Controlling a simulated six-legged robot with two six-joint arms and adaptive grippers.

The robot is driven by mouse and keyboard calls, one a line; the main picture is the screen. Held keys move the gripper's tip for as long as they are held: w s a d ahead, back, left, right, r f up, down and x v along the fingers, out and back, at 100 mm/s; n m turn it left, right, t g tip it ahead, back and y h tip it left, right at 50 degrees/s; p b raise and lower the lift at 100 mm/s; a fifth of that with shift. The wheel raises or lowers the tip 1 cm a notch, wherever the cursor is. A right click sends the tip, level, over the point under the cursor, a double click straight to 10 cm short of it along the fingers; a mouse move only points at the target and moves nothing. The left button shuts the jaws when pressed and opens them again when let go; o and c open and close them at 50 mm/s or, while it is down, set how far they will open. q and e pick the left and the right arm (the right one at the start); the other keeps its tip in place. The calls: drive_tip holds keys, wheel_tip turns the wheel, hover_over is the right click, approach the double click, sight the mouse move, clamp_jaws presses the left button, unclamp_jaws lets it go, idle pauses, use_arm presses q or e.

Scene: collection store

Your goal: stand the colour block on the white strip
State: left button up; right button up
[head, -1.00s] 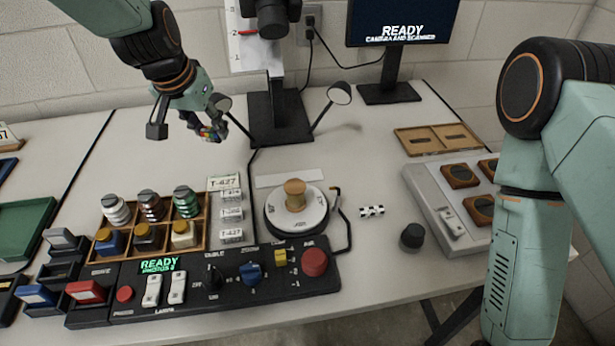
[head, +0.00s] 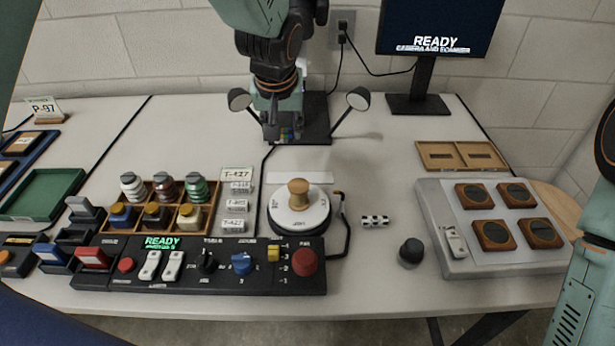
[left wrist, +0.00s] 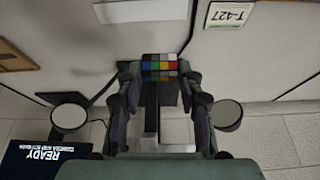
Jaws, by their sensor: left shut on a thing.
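The colour block (head: 289,134) is a small piece with a grid of coloured squares, held in my left gripper (head: 285,122) in front of the camera stand. In the left wrist view the colour block (left wrist: 160,66) sits between the two fingers of the left gripper (left wrist: 160,82), which is shut on it. The white strip (head: 300,177) lies flat on the table just behind the round turntable, nearer the front than the block. It also shows in the left wrist view (left wrist: 140,11), apart from the block. My right gripper is out of view.
The turntable (head: 299,227) carries a wooden spool-like object (head: 298,191). Two round lamps (head: 240,99) (head: 358,98) flank the stand. The T-427 card (head: 237,174) and small labels lie left of the strip. A control panel (head: 205,284) lines the front.

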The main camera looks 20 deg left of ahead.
use_arm(q)
drive_tip(key=shift+a+f, duration=0.1)
drive_tip(key=shift+a, duration=0.1)
wheel_tip(320, 180, down, 6)
drive_tip(key=shift+d+b, duration=0.1)
drive_tip(key=shift+b, duration=1)
drive_tip(key=shift+f, duration=0.35)
wheel_tip(320, 180, down, 3)
drive_tip(key=shift+d+r+b, duration=0.1)
drive_tip(key=shift+d+b, duration=0.05)
drive_tip(key=shift+b, duration=0.6)
drive_tip(key=shift+f, duration=0.25)
